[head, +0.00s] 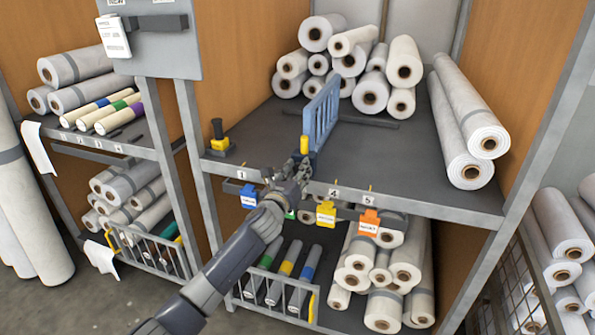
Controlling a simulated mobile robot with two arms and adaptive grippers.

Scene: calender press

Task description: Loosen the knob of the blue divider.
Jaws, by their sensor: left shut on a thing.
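My left gripper (302,166) reaches up from below and is shut at this knob, with the knob's yellow top showing above the fingers. The fingers hide the lower part of the knob and the divider's foot. My right gripper is not in view.
White rolls (350,65) are stacked behind the divider, and two long rolls (468,130) lie at the right. A black and yellow piece (219,138) stands at the left. Blue, yellow and orange tags (369,222) hang along the front edge.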

